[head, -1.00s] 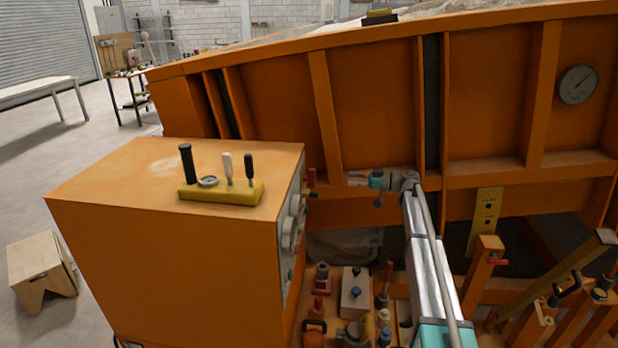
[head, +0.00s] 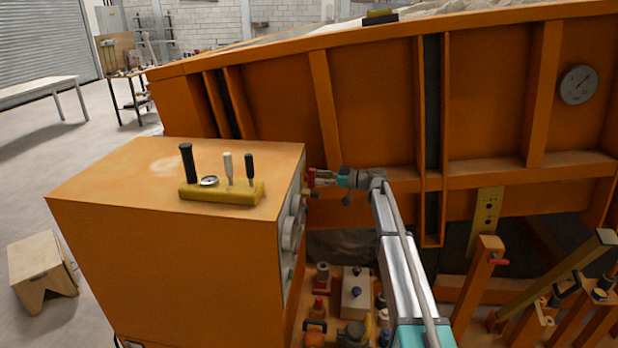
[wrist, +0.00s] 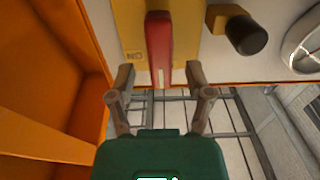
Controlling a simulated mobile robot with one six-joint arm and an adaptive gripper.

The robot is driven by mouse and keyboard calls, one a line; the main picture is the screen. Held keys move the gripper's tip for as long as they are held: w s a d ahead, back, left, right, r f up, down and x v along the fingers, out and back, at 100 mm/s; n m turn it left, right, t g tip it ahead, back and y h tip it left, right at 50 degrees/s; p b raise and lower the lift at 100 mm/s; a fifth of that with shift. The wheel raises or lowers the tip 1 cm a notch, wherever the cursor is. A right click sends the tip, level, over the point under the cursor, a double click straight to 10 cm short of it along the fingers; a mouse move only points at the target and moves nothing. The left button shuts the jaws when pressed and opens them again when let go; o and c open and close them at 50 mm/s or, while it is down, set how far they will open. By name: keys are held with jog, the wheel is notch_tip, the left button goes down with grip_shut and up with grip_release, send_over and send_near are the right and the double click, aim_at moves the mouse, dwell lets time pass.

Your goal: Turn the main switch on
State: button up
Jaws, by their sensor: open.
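The main switch shows as a red lever (wrist: 159,40) on a yellow plate (wrist: 130,22) in the wrist view. Upside-down "ON" lettering shows beside the lever. In the head view the red lever (head: 311,178) sticks out from the right face of the orange cabinet, at its upper far edge. My gripper (wrist: 158,75) is open. Its two fingertips appear on either side of the lever's lower end, with gaps on both sides. In the head view my gripper (head: 321,178) is right at the lever. Whether a finger touches it, I cannot tell.
A black knob on a yellow base (wrist: 240,32) and a round gauge (wrist: 303,45) sit right of the lever in the wrist view. The orange cabinet (head: 180,260) is at left, and the orange sandbed wall (head: 375,110) rises behind. Several valves and fittings (head: 340,310) lie below.

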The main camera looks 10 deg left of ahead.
aim_at(310, 178)
jog(key=shift+a, duration=1.4)
